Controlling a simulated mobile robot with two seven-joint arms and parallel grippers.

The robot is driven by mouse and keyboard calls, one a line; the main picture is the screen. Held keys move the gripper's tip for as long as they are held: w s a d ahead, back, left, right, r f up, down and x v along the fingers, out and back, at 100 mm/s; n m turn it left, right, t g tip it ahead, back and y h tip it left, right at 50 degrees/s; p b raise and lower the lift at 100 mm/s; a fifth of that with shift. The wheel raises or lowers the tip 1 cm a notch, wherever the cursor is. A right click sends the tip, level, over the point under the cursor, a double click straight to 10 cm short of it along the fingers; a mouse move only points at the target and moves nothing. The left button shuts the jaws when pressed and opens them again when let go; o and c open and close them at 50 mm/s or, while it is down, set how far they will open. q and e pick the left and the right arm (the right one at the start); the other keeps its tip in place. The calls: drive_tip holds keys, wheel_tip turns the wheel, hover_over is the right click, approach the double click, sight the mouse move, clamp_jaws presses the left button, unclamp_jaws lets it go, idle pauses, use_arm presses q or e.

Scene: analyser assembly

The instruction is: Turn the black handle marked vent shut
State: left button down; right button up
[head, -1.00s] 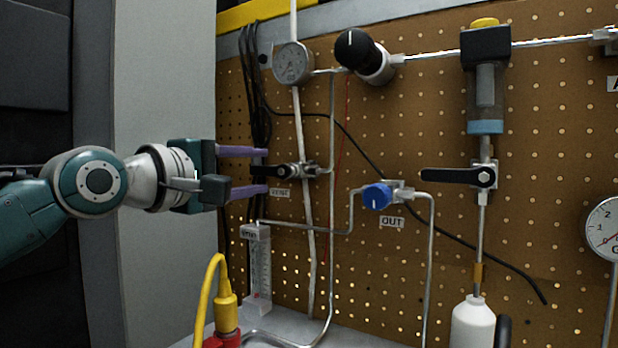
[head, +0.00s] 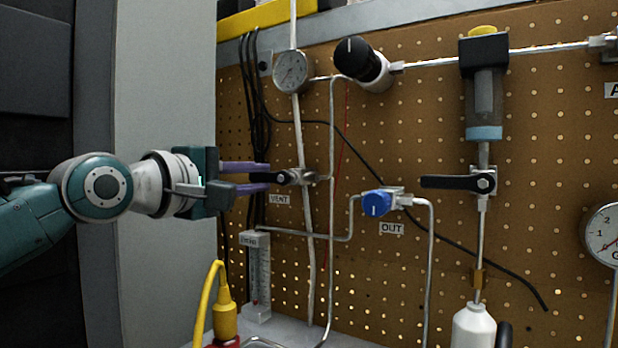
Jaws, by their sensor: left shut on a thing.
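The black vent handle (head: 266,177) sits on a small valve on the pegboard, above a white label that reads VENT (head: 279,199). The handle points left, roughly level. My left gripper (head: 262,178) comes in from the left, its two purple fingers above and below the handle. The fingers are shut on the handle and partly hide its left end. My right gripper is not in view.
A blue knob (head: 376,203) marked OUT and another black handle (head: 449,182) are to the right. A gauge (head: 291,72) and black knob (head: 361,60) are above. A flow tube (head: 257,275) and a yellow plug (head: 224,318) stand below. Black cables hang behind my fingers.

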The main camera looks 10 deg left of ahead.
use_arm(q)
drive_tip(key=shift+r, duration=0.15)
drive_tip(key=shift+s+d+r+m+p, duration=0.25)
drive_tip(key=shift+d+r+m+p, duration=0.4)
drive_tip(key=shift+m+p, duration=1.85)
drive_tip(key=shift+s+d+r+m+p, duration=0.2)
drive_tip(key=shift+d+r+m+p, duration=0.45)
drive_tip(key=shift+m+p, duration=1.9)
drive_tip(key=shift+s+d+r+m+p, duration=0.25)
drive_tip(key=shift+d+r+m+p, duration=0.6)
drive_tip(key=shift+m, duration=3.1)
drive_tip(key=shift+a+f, duration=0.25)
drive_tip(key=c, duration=0.8)
unclamp_jaws()
